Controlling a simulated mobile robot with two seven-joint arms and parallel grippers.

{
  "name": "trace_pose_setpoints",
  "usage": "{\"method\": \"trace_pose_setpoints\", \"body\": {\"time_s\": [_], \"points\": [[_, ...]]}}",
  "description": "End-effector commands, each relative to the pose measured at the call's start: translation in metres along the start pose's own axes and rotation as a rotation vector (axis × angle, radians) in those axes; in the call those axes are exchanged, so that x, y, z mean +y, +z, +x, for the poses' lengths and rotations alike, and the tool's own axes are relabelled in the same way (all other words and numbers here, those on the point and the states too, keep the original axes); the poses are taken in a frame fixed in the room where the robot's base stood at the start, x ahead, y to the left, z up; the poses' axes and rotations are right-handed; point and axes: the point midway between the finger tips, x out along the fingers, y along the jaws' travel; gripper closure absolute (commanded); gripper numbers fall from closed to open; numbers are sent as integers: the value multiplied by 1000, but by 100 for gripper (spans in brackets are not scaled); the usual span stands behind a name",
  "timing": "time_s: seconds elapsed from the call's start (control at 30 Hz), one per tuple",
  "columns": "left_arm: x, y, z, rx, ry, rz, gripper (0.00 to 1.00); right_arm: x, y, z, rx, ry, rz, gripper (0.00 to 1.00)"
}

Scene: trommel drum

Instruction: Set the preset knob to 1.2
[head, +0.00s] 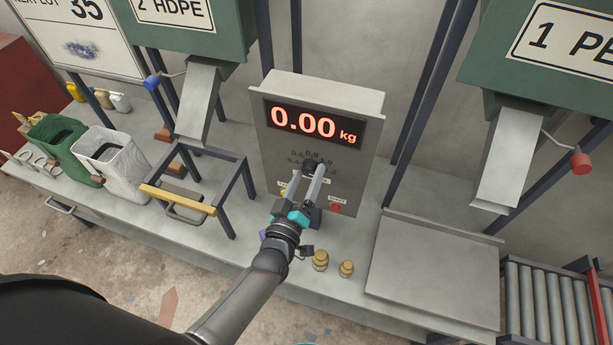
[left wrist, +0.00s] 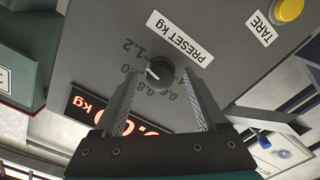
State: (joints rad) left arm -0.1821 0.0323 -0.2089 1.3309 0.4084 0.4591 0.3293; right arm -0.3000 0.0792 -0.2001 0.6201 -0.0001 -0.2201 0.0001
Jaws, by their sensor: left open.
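The preset knob (left wrist: 159,70) is a small round black dial with a white pointer line, on the grey face of the scale panel (head: 267,150). In the left wrist view the "PRESET KG" label (left wrist: 180,38) and the number 1.2 (left wrist: 130,49) show near it. The pointer seems to face the lower-left part of the scale; its exact mark is hard to read. My left gripper (head: 309,174) is open, its fingers reaching toward the panel. In the left wrist view the fingertips (left wrist: 162,78) lie on either side of the knob; contact cannot be told. My right gripper is not in view.
The red display (head: 313,124) reads 0.00 kg. A red button (head: 335,208) and a yellow TARE button (left wrist: 289,9) are on the panel. Two brass weights (head: 320,261) stand on the bench below. A flat metal plate (head: 430,265) lies to the right.

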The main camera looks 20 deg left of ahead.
Motion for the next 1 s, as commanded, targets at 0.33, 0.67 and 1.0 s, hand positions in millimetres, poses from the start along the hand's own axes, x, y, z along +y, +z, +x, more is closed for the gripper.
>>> {"method": "trace_pose_setpoints", "body": {"time_s": [0.33, 0.67, 1.0], "points": [[-1, 1, -17, -3, -2, -1, 26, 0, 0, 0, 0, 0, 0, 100], [-1, 1, -78, -2, -2, -1, 26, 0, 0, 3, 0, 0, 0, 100], [-1, 1, -136, -3, -1, 0, 26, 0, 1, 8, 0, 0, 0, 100]]}}
